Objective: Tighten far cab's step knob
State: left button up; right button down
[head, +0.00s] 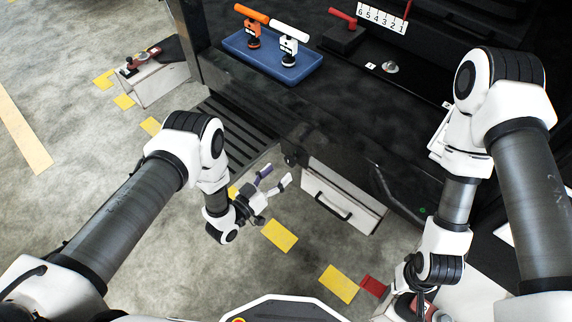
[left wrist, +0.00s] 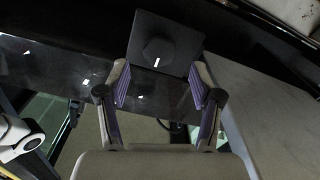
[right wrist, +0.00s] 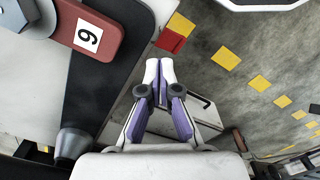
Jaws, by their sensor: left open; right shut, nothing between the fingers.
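A dark round knob (left wrist: 158,50) with a white mark sits on a square black plate (left wrist: 182,28) in the left wrist view. In the head view, a small dark knob-like part (head: 290,158) shows at the upper left corner of a white step box (head: 340,197) with a black handle. My left gripper (head: 276,177) is open, just left of and below that part. In the left wrist view its fingers (left wrist: 160,82) are spread just below the knob, with nothing between them. My right gripper (right wrist: 160,68) is shut and empty, near the lower right of the scene.
A blue tray (head: 240,46) holds an orange-handled tool (head: 254,30) and a white-handled tool (head: 289,42). A red lever (head: 343,17) and a number strip (head: 383,17) stand behind. Yellow patches (head: 280,236) mark the open floor.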

pick_arm(q)
jog(key=v, duration=0.6)
jog(key=shift+s+a, duration=0.2)
jog(key=shift+s, duration=0.1)
